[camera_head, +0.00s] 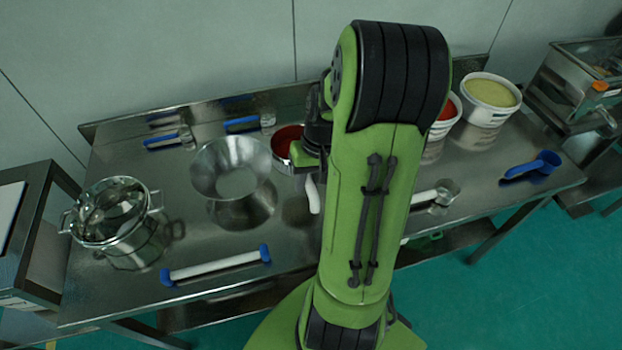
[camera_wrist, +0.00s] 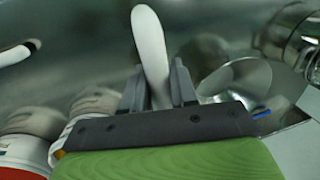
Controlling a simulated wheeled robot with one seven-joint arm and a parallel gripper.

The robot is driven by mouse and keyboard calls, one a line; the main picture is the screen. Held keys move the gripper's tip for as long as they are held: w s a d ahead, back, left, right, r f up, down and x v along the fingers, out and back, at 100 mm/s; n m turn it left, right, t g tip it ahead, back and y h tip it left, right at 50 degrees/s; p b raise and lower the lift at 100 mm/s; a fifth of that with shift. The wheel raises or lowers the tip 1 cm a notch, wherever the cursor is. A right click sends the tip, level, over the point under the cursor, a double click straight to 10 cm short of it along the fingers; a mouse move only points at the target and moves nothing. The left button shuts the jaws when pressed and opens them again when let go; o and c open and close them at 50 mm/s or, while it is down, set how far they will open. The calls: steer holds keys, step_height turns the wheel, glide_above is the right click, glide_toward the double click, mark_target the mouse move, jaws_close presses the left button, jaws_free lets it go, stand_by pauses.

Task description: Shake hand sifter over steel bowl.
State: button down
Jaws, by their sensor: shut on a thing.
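The steel bowl (camera_head: 207,172) is a shiny, wide-mouthed bowl standing upright on the metal table. It also shows in the wrist view (camera_wrist: 240,77). The hand sifter (camera_head: 281,154) is a round pan with red contents, just right of the bowl's rim in the head view. Its white handle (camera_wrist: 151,45) passes between my gripper's fingers (camera_wrist: 158,88), which are shut on it. In the head view my gripper (camera_head: 312,166) is partly hidden by my arm. The sifter's pan is hidden in the wrist view. I cannot tell its height above the table.
A lidded pot (camera_head: 120,225) stands left of the bowl. A rolling pin with blue ends (camera_head: 215,265) lies in front. Tubs with red (camera_head: 446,112) and yellow (camera_head: 490,92) contents stand right, near a blue scoop (camera_head: 535,165). Small scoops lie behind.

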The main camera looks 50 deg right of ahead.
steer(key=shift+w+a+p, duration=0.25)
steer(key=shift+w+a, duration=1.3)
steer(key=shift+w, duration=0.7)
steer(key=shift+w+a+p, duration=0.3)
steer(key=shift+w+a, duration=1.3)
steer(key=shift+w, duration=0.7)
steer(key=shift+w+a+p, duration=0.25)
steer(key=shift+w+a, duration=1.3)
steer(key=shift+w, duration=0.7)
steer(key=shift+a, duration=0.1)
steer(key=shift+w+a, duration=1.15)
steer(key=shift+a, duration=0.75)
steer(key=shift+s+d+p, duration=0.15)
steer(key=shift+s+d, duration=0.25)
steer(key=shift+d, duration=0.25)
steer(key=shift+s+d+p, duration=0.1)
steer(key=shift+s+d, duration=0.3)
steer(key=shift+d, duration=0.3)
steer(key=shift+s+d+p, duration=0.15)
steer(key=shift+s+d, duration=0.25)
steer(key=shift+d, duration=0.25)
